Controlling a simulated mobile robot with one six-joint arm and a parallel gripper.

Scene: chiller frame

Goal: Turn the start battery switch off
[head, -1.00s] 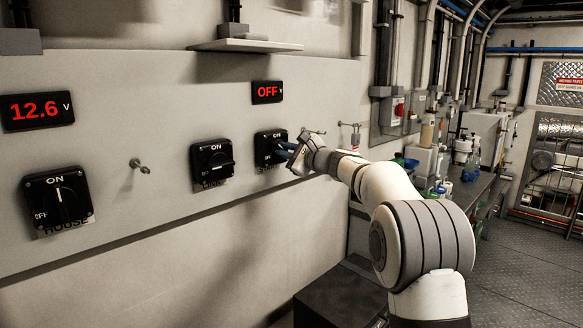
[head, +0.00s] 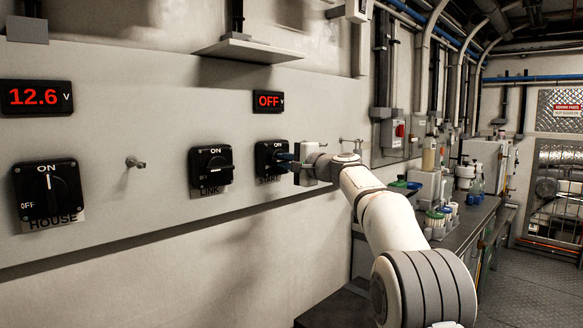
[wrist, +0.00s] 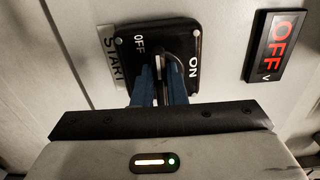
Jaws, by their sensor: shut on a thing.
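The start battery switch (head: 268,157) is a black square plate on the wall panel, the rightmost of three switches. It also shows in the wrist view (wrist: 186,44), with START, OFF and ON lettering. My gripper (head: 285,160) is at this switch, and its blue fingers show in the wrist view (wrist: 164,84). The fingers are shut on the switch's handle, of which a pale edge shows between them. The fingers hide most of the handle, so its exact angle is hard to tell. The display above the start switch (head: 269,101) reads OFF in red.
The LINK switch (head: 211,170) is left of the start switch, with its handle level. The HOUSE switch (head: 48,195) is farther left, handle upright, under a display (head: 36,97) reading 12.6 V. A metal peg (head: 135,162) sticks out between them. A shelf (head: 247,50) juts out above.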

